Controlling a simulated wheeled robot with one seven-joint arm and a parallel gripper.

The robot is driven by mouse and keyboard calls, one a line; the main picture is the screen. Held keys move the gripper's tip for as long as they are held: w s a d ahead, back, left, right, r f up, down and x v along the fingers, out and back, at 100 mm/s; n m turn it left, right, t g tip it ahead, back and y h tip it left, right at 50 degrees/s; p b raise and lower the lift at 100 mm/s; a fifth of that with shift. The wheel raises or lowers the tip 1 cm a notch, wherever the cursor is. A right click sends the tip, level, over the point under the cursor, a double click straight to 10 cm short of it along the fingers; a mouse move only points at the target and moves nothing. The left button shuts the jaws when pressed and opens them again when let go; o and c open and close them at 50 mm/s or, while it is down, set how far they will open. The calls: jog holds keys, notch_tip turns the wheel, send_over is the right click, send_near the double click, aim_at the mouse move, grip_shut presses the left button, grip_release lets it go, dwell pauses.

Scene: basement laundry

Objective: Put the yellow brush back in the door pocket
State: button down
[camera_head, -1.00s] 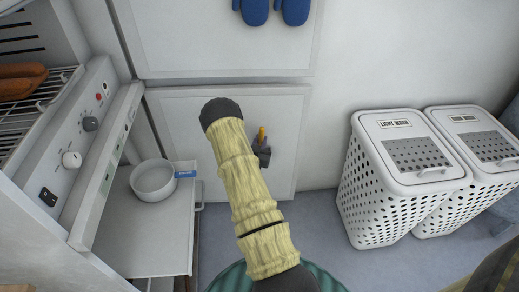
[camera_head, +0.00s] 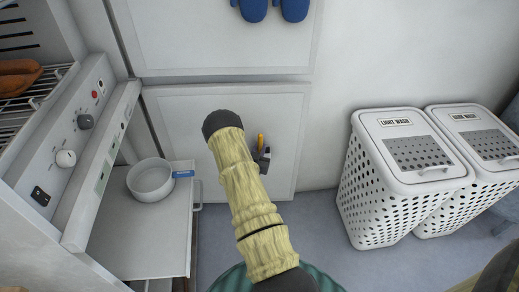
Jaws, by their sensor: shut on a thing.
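My gripper (camera_head: 262,155) is small in the head view, partly hidden behind my sleeved forearm. It is shut on the yellow brush (camera_head: 261,139), of which a short orange-yellow piece shows upright above the jaws. The rest of the brush is hidden or too small to make out. Behind them is a white lower door panel (camera_head: 215,98) with a recessed face. I cannot make out a door pocket; my arm covers part of the panel. I cannot tell how far the brush is from the panel.
A white round bowl (camera_head: 151,184) stands on a pulled-out shelf (camera_head: 135,240) at left, beside a blue-labelled item (camera_head: 184,174). A control panel (camera_head: 75,140) is further left. Two white hampers (camera_head: 385,195) stand at right. Blue mitts (camera_head: 254,10) hang above. Floor between is clear.

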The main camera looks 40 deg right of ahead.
jog(key=c, duration=1.3)
grip_release()
jog(key=shift+c, duration=0.2)
jog(key=shift+r, duration=0.2)
jog(key=p+v, duration=0.4)
jog(key=v, duration=1.3)
jog(key=shift+s+r+p, duration=0.2)
jog(key=shift+s+p, duration=0.1)
